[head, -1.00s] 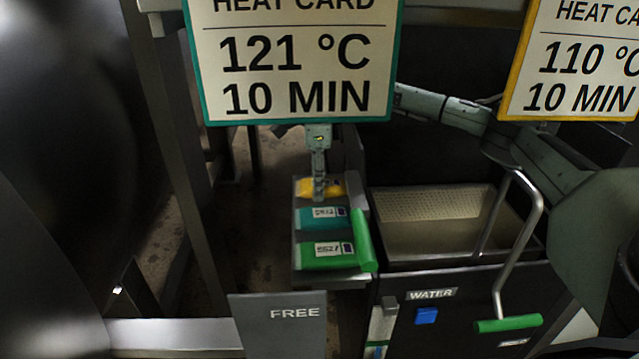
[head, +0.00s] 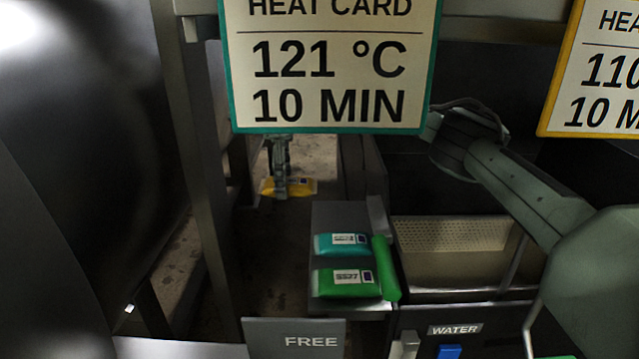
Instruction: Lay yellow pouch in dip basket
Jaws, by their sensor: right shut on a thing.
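The yellow pouch (head: 303,186) hangs in my right gripper (head: 280,188), which is shut on it. They are beyond the far left corner of the small grey shelf, clear of it. The upper part of the gripper is hidden behind the 121 °C heat card. The dip basket (head: 455,234), a perforated pale tray, sits in the water tank (head: 450,275) to the right of the shelf. Part of the tank is cut off or covered by my arm. My left gripper is not in view.
A teal pouch (head: 325,244) and a green pouch (head: 330,286) lie on the shelf (head: 330,212), with another green item (head: 388,270) along its right edge. Heat cards (head: 325,85) hang across the top. A FREE plate (head: 290,340) stands in front.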

